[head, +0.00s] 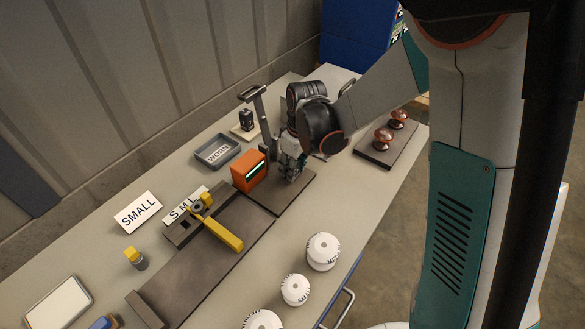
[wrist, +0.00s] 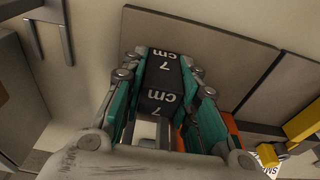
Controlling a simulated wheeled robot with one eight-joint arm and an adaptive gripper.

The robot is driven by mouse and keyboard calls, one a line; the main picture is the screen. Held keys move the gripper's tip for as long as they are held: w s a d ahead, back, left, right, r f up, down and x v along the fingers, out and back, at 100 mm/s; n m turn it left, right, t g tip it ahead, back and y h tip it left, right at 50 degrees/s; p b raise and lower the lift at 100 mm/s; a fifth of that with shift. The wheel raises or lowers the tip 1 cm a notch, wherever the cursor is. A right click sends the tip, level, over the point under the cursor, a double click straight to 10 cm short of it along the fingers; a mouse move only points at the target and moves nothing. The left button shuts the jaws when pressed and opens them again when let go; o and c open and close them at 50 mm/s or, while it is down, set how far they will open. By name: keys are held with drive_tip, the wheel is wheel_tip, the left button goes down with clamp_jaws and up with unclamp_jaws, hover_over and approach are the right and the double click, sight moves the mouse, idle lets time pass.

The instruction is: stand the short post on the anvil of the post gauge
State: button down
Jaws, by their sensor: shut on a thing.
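My gripper (wrist: 160,100) is shut on a black block (wrist: 162,75) with "7 cm" printed in white on two faces; I take it for the short post. The block sits between the teal fingers in the wrist view. In the head view my gripper (head: 291,168) is low over a dark base plate (head: 285,197), just right of an orange box (head: 249,171) with a lit green display, which looks like the post gauge. The block is mostly hidden there by the fingers. I cannot tell whether it touches the plate, and no anvil shows clearly.
A grey upright with a handle (head: 262,112) stands close behind my gripper. A small black block (head: 246,119) stands on a pale pad. A yellow lever (head: 222,234) lies left on a dark fixture. White round pieces (head: 322,251) stand in front; brown insulators (head: 384,138) stand right.

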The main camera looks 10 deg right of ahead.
drive_tip(key=shift+r, duration=0.1)
drive_tip(key=shift+f, duration=0.25)
drive_tip(key=c, duration=1.2)
unclamp_jaws()
drive_tip(key=shift+r, duration=0.1)
drive_tip(key=shift+c, duration=0.2)
